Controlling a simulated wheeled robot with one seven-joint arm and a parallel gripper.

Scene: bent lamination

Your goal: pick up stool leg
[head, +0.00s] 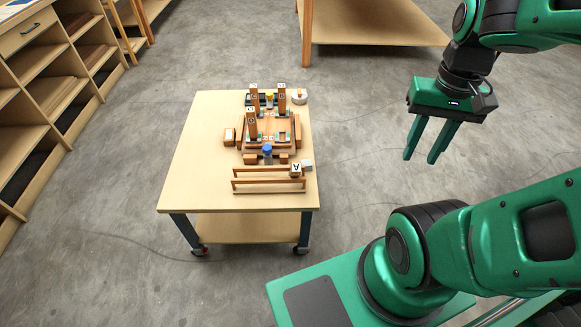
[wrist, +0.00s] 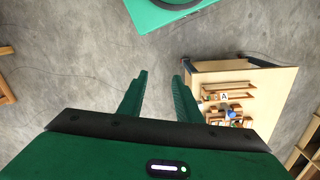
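My gripper (head: 420,158) hangs in the air right of the worktable, with its two green fingers apart and nothing between them. The fingers also show in the wrist view (wrist: 159,76). Three upright wooden legs with letter labels stand on the stool assembly: one at the back left (head: 254,99), one at the back right (head: 282,98) and one at the front left (head: 252,123). A piece marked A (head: 296,170) sits at the right end of the slatted wooden rack (head: 262,184); it also shows in the wrist view (wrist: 224,97). I cannot tell its full length.
The wheeled worktable (head: 190,185) holds the wooden seat fixture (head: 270,130), a blue-topped item (head: 267,150), a small block (head: 229,136) and a round white item (head: 299,97). Shelves (head: 45,95) line the left; another table (head: 375,25) stands behind. Floor between is clear.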

